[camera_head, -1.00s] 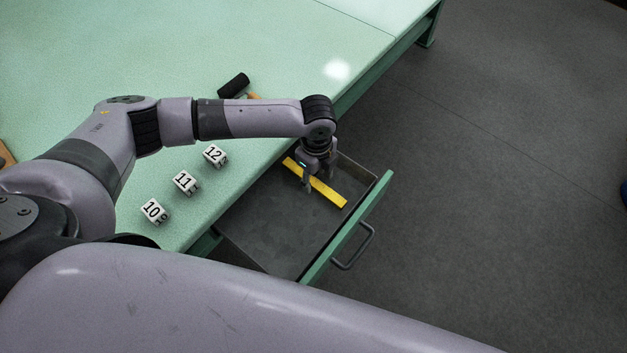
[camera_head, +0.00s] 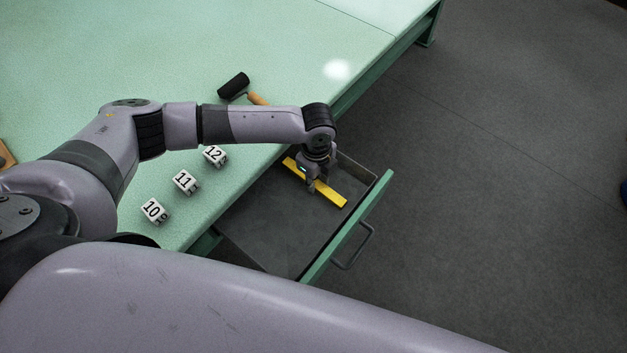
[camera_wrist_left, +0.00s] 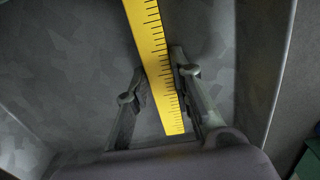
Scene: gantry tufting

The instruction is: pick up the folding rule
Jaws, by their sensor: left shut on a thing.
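The yellow folding rule (camera_head: 329,193) with black marks lies in the open drawer (camera_head: 290,231). In the left wrist view the rule (camera_wrist_left: 151,45) runs from the top edge down between the fingers. My left gripper (camera_head: 312,186) is down in the drawer at the rule's middle, shut on it. In the left wrist view the two fingers of my left gripper (camera_wrist_left: 162,86) stand on either side of the rule. The gripper hides part of the rule in the head view. My right gripper is not in view.
The drawer's green front (camera_head: 348,227) with its handle (camera_head: 355,248) bounds the right side. Dark floor is free at right.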

